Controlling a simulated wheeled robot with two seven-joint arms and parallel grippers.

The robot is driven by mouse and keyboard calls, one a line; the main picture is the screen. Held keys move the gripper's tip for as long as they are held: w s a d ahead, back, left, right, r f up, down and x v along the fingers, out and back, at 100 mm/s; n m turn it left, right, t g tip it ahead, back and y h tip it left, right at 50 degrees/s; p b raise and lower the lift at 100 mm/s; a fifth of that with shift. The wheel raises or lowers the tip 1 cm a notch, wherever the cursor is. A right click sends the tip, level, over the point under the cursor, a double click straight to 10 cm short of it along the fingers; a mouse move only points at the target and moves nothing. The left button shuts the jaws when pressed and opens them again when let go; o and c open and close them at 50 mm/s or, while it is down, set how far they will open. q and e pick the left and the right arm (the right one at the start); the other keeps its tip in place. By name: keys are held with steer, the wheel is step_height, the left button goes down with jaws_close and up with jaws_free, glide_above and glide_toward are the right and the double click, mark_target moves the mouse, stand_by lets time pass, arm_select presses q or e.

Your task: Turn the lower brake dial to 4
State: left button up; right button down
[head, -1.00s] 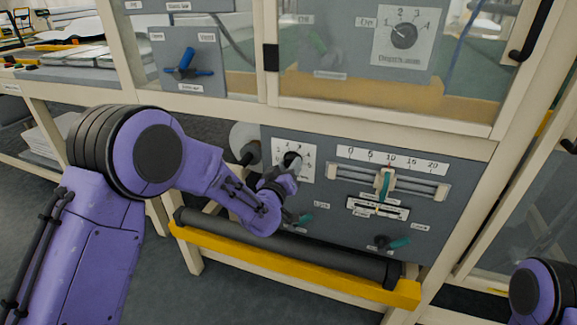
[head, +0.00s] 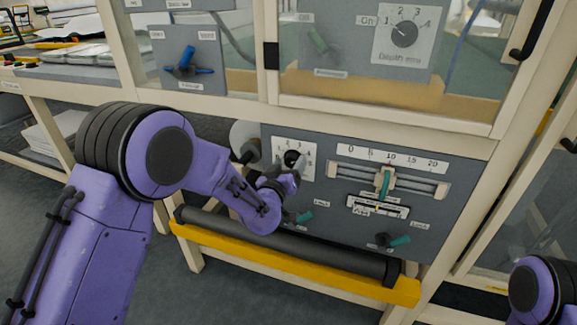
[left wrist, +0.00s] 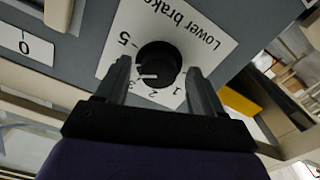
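The lower brake dial is a round black knob (left wrist: 160,62) on a white plate (left wrist: 185,22) lettered "Lower brake". In the left wrist view its white mark points left, towards the 3 side of the scale. I read 1, 2, 3 and 5; the 4 is not visible, likely behind a finger. In the head view the dial (head: 292,158) sits at the panel's upper left. My left gripper (left wrist: 160,72) is open, one finger on each side of the knob with gaps between; it also shows in the head view (head: 288,170). My right gripper is out of view.
To the right of the dial are a slider (head: 385,180) with a 0 to 20 scale and teal-handled levers (head: 395,241). A grey roller (head: 290,245) and a yellow bar (head: 290,270) run below. A glass-fronted case holds another dial (head: 404,34) above.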

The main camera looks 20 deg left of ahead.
arm_select(q)
steer(key=s, duration=1)
steer(key=shift+s+a, duration=0.15)
steer(key=shift+s, duration=0.15)
steer(key=s+a+f+n+g+y, duration=0.15)
steer(key=s+a+f+g, duration=0.25)
steer(key=s+f, duration=0.6)
steer(key=s+a+f+n+g+y, duration=0.1)
steer(key=s+a+f+g+y, duration=0.3)
steer(key=f, duration=0.9)
steer(key=s+a+f+g+h, duration=0.1)
steer(key=s+f+g, duration=0.4)
steer(key=s, duration=0.6)
steer(key=s+a+f+g+h, duration=0.1)
steer(key=s+f+g, duration=0.1)
steer(key=s+f, duration=0.65)
step_height(320, 180, up, 16)
steer(key=s+p, duration=0.1)
steer(key=p, duration=1.2)
steer(key=shift+s+n, duration=0.35)
